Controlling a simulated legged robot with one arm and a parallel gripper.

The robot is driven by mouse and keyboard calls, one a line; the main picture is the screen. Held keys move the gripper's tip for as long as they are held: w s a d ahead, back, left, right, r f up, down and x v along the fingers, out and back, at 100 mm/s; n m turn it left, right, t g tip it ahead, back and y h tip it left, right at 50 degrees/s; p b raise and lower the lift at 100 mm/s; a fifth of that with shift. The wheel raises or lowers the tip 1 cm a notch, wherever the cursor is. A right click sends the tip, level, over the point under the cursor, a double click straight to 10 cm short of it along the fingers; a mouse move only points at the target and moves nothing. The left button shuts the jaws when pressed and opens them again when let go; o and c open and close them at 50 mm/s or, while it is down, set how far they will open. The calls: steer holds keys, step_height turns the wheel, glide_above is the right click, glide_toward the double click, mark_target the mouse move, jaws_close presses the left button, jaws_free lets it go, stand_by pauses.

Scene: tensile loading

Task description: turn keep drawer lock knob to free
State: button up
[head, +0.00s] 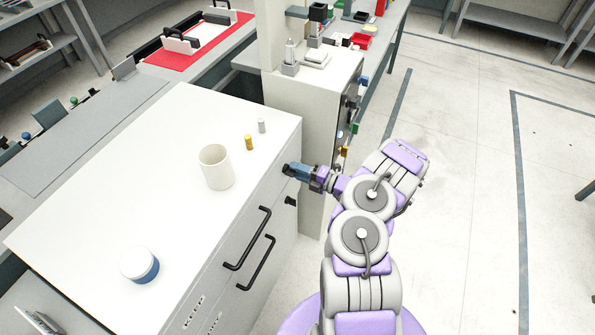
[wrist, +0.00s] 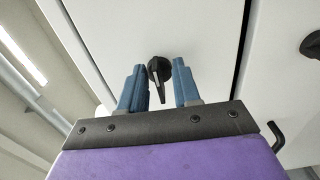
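The lock knob (wrist: 159,72) is a small black round knob with a pointed lever, on a white drawer front in the wrist view. Its lever points down in that picture, between the two blue fingers. My gripper (wrist: 159,85) is open, one finger on each side of the knob, with visible gaps. In the head view my gripper (head: 290,170) is at the cabinet's right front near the top edge, and it hides the knob. A second black knob (head: 291,201) shows just below it; it also appears at the right of the wrist view (wrist: 311,45).
The white cabinet (head: 110,185) has two black drawer handles (head: 247,238). On its top stand a white mug (head: 216,168), a blue-and-white jar (head: 140,264), a yellow cylinder (head: 249,142) and a grey one (head: 262,125). Open floor (head: 460,200) lies to the right.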

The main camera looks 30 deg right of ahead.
steer(key=p+v, duration=0.2)
steer(key=v, duration=1.5)
steer(key=shift+s+d+p, duration=0.2)
steer(key=shift+p, duration=0.2)
steer(key=shift+w, duration=0.1)
